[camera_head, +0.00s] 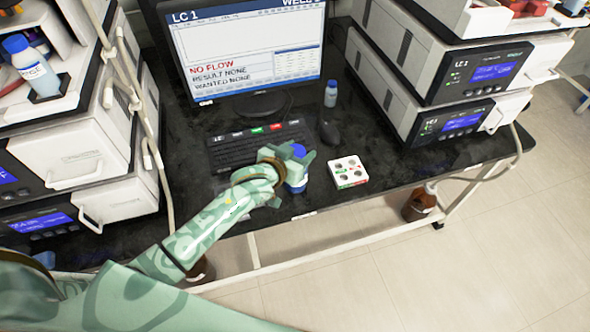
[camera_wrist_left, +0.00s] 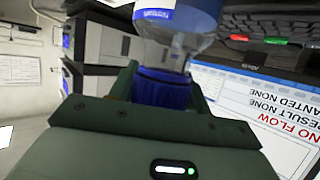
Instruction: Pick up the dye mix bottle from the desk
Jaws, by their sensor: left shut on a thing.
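My left gripper (camera_head: 289,164) is shut on a clear bottle with a blue cap (camera_head: 298,150), near the desk's front edge. In the left wrist view the bottle (camera_wrist_left: 178,48) has a white and blue label, and the fingers are around its blue cap (camera_wrist_left: 160,90). The label text cannot be read, so I cannot tell its name from it. I cannot tell whether its base touches the black desk (camera_head: 390,165). A second small blue-capped bottle (camera_head: 331,93) stands beside the monitor. My right gripper is not in view.
A white vial rack (camera_head: 347,172) sits just right of the held bottle. The keyboard (camera_head: 262,146), mouse (camera_head: 329,132) and monitor (camera_head: 245,45) are behind. Instrument stacks stand left (camera_head: 85,150) and right (camera_head: 440,65). A brown bottle (camera_head: 419,204) is below the desk.

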